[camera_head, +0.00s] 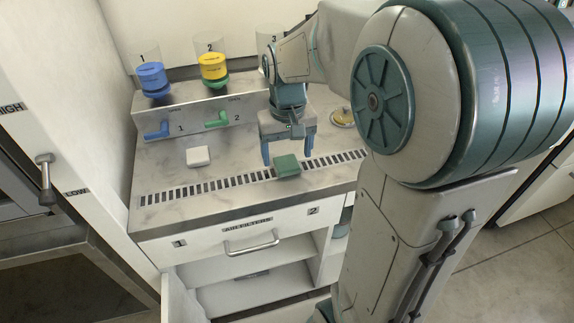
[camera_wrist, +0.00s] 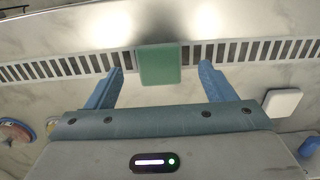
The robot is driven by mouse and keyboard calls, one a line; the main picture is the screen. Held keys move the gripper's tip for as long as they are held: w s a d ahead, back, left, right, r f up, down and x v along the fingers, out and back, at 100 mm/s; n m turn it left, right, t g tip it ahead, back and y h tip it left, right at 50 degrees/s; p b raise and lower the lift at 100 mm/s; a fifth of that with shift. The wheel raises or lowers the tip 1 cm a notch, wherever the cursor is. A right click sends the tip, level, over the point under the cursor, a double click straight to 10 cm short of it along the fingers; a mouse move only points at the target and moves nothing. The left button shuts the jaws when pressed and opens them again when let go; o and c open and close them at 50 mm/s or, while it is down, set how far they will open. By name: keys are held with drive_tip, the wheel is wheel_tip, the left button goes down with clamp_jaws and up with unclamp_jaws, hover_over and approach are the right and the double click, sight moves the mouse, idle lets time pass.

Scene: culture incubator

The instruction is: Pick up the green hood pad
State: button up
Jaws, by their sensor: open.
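The green hood pad (camera_head: 287,166) lies on the marble worktop, partly over the slotted grille strip. In the wrist view the pad (camera_wrist: 160,64) shows between and a little beyond the two blue fingertips. My gripper (camera_head: 289,160) is open and points down at the pad, with one finger to each side of it. In the wrist view my gripper's fingers (camera_wrist: 160,72) are spread wider than the pad, and no contact shows. I cannot tell the exact height of the fingertips over the worktop.
A white pad (camera_head: 198,157) lies to the left on the worktop. Behind stand a blue-capped container (camera_head: 152,79), a yellow-and-green one (camera_head: 214,70), a blue valve handle (camera_head: 156,130) and a green one (camera_head: 217,121). A yellowish dish (camera_head: 342,118) sits right of the gripper.

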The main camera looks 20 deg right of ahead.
sight(288, 166)
wheel_tip(288, 166, down, 3)
drive_tip(key=shift+s+f, duration=0.1)
drive_tip(key=c, duration=1)
drive_tip(key=shift+c, duration=0.2)
